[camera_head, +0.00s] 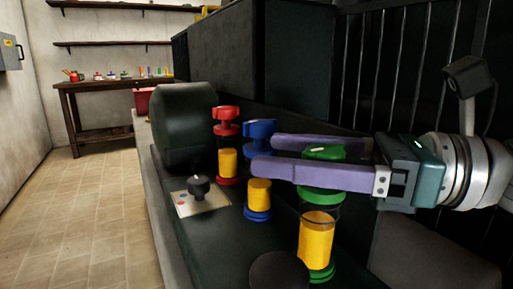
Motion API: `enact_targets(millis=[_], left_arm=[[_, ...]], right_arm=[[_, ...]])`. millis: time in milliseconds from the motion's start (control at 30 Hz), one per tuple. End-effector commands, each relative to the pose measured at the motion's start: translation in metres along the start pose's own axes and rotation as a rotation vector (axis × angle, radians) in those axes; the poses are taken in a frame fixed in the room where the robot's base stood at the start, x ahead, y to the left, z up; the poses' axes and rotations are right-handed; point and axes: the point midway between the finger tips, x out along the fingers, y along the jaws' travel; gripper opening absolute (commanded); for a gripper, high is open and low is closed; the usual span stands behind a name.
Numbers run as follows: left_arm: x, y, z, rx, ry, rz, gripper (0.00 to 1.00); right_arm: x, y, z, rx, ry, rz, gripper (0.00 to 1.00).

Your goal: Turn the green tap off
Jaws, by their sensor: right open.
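The green tap (324,154) is the nearest of three coloured taps on the dark machine top. Its green handle shows between the two purple fingers of my right gripper (262,154). The gripper reaches in from the right and is open, with one finger behind the handle and one in front, partly covering it. I cannot tell whether either finger touches the handle. Below the tap is a clear tube with yellow content (316,240) on a green base. My left gripper is not in view.
A red tap (226,122) and a blue tap (260,130) stand farther back, each above a yellow cylinder. A black knob (198,186) on a light plate is at left. A dark rounded housing (184,125) stands behind it. A workbench (110,84) and open tiled floor (75,215) lie beyond.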

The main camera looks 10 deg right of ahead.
Motion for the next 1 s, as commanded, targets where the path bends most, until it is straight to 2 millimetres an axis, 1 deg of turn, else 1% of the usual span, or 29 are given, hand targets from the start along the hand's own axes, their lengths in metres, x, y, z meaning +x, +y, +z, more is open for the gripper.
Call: enact_targets(millis=[200,867,1000], left_arm=[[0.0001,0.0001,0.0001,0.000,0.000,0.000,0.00],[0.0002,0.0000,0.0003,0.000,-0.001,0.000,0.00],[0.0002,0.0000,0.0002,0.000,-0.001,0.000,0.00]], right_arm=[[0.0003,0.0000,-0.0001,0.001,0.000,0.000,0.75],[0.0000,0.0000,0.0000,0.001,-0.001,0.000,0.01],[-0.0001,-0.0001,0.0000,0.001,-0.001,-0.001,0.00]])
